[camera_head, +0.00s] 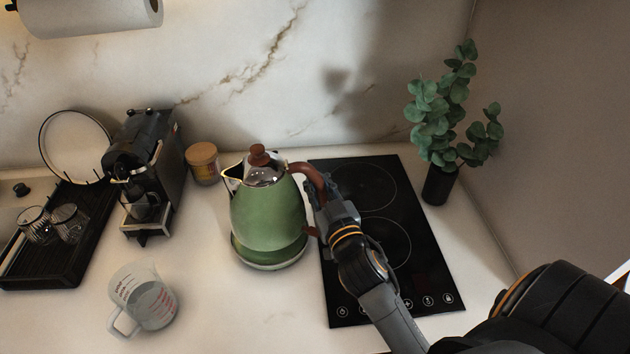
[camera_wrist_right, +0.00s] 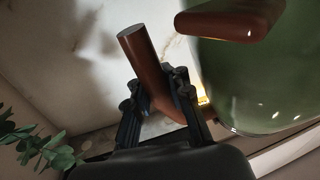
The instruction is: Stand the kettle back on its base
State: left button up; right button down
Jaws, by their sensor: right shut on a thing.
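The green kettle (camera_head: 267,210) is upright near the middle of the counter, left of the hob. It has a brown handle (camera_head: 308,174) and a brown lid knob. Its round base (camera_head: 270,264) shows as a pale-rimmed disc directly under it. I cannot tell whether the kettle's bottom fully touches the base. My right gripper (camera_head: 326,205) is shut on the handle, on the kettle's right side. In the right wrist view, the handle (camera_wrist_right: 150,70) passes between the fingers, with the green body (camera_wrist_right: 245,75) beside it. My left gripper is not in view.
A black hob (camera_head: 420,265) lies under my right arm. A plant in a black vase (camera_head: 439,185) stands behind right. A measuring jug (camera_head: 148,300), coffee machine (camera_head: 150,165), jar (camera_head: 203,165) and drying rack (camera_head: 60,262) stand left. Counter in front of the kettle is clear.

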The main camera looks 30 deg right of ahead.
aim_at(319, 199)
jog(key=shift+w+a+f+b, duration=0.1)
jog(key=shift+w+f+b, duration=0.05)
jog(key=shift+f+b, duration=0.65)
jog(key=shift+w+f+b, duration=0.1)
jog(key=shift+f+b, duration=0.55)
jog(key=shift+f, duration=0.25)
jog(key=shift+f+b, duration=0.35)
jog(key=shift+f, duration=0.35)
dwell(0.7)
jog(key=c, duration=1.5)
grip_release()
jog(key=shift+s, duration=0.1)
